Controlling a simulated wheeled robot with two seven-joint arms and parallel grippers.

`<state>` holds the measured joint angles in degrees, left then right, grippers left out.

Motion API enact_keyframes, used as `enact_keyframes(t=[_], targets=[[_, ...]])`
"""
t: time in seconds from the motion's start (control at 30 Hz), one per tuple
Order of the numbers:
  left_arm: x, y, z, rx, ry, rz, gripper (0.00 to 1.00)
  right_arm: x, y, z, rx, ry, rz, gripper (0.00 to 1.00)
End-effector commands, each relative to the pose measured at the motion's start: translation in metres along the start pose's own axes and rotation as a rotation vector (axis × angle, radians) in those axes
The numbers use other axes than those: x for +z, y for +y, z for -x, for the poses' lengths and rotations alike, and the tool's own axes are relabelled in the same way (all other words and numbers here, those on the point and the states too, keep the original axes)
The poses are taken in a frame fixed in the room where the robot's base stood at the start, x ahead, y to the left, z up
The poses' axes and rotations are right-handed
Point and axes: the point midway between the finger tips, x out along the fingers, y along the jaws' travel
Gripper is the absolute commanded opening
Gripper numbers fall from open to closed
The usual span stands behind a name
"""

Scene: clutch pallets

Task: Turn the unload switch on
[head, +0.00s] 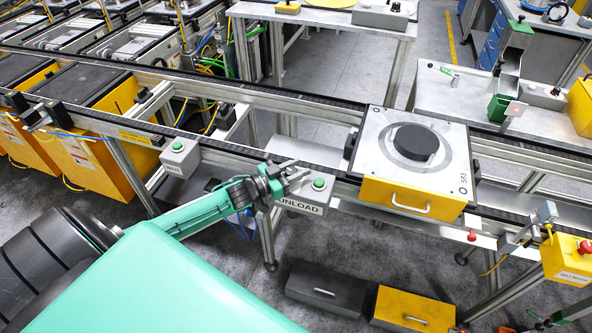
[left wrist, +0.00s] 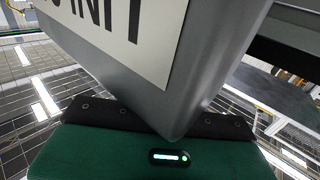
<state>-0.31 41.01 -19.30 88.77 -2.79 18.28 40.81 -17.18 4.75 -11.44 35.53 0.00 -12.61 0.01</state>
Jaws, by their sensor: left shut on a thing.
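The unload switch (head: 312,208) is a grey box on the front rail of the conveyor, with a white UNLOAD label and a green round button on top. My left gripper (head: 292,174) is at the left part of this box, left of the green button, and is shut on the switch. The exact part gripped is hidden. In the left wrist view, a grey box (left wrist: 205,75) with a partly cut-off white label fills the middle, close to the dark finger edges. My right gripper is not in view.
A similar grey WAIT box (head: 180,158) with a green button stands to the left. A pallet (head: 415,150) with a black disc and a yellow handled front sits on the conveyor to the right. Yellow and dark boxes lie below. A yellow box with a red button (head: 572,262) is at far right.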

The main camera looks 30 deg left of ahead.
Motion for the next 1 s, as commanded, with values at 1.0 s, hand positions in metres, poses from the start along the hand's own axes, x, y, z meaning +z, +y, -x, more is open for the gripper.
enact_keyframes(t=[1.0], targets=[[0.002,0.011,0.004,0.721,0.001,-0.002,0.11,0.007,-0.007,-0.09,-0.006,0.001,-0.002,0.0]])
